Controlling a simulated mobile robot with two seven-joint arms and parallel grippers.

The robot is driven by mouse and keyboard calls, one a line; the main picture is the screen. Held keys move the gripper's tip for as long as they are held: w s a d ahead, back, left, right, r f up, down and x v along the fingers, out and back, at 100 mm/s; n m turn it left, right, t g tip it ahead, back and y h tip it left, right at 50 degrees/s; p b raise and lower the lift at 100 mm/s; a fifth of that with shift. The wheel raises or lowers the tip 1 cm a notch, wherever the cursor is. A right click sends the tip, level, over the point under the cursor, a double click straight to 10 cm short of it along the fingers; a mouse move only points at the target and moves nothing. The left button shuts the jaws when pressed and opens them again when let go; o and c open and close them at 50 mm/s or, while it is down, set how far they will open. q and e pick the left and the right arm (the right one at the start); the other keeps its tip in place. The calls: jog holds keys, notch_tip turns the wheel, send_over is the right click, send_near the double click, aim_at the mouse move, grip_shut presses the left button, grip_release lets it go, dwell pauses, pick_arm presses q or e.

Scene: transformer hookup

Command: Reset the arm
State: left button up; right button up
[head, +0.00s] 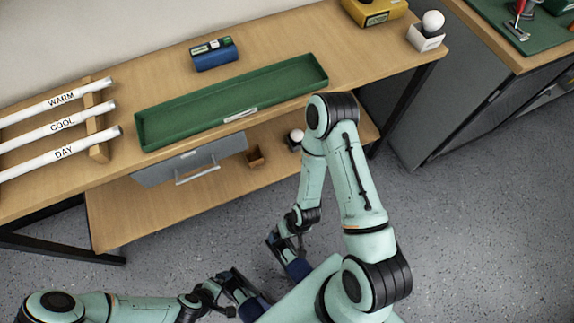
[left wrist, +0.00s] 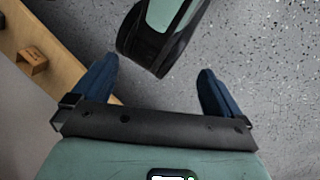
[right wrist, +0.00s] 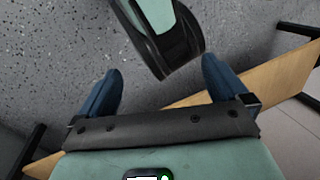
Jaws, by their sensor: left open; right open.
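My left gripper (head: 240,292) is low at the bottom of the head view, in front of the workbench and over the floor. In the left wrist view its two blue fingers (left wrist: 160,88) are spread wide with nothing between them. My right gripper (head: 284,257) is just right of it, its arm folded down from a raised elbow. In the right wrist view its blue fingers (right wrist: 162,88) are also spread and empty. Neither gripper touches the bench or anything on it.
The wooden workbench (head: 150,85) holds a green tray (head: 190,113), a blue device (head: 214,54), a yellow device (head: 374,10), a white box with a bulb (head: 426,38) and tubes labelled WARM, COOL and DAY (head: 60,153). A lower shelf (head: 130,215) juts toward my arms. Grey floor (head: 480,230) is clear at right.

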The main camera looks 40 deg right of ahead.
pick_arm(q)
jog(key=shift+r, duration=0.1)
pick_arm(e)
jog(key=shift+r, duration=0.1)
pick_arm(q)
notch_tip(320, 180, up, 16)
jog(key=s+d+g+p, duration=0.1)
jog(key=s+p, duration=0.1)
jog(key=p, duration=1.4)
jog(key=shift+s+d+f+g+h, duration=0.25)
jog(key=shift+s+g+h, duration=0.05)
jog(key=shift+s+g, duration=0.1)
pick_arm(e)
notch_tip(320, 180, up, 16)
jog(key=s+a+g, duration=0.1)
jog(key=s, duration=0.1)
jog(key=shift+s+a+f+g+y, duration=0.25)
jog(key=shift+s+a+g+y, duration=0.05)
jog(key=shift+s+g, duration=0.1)
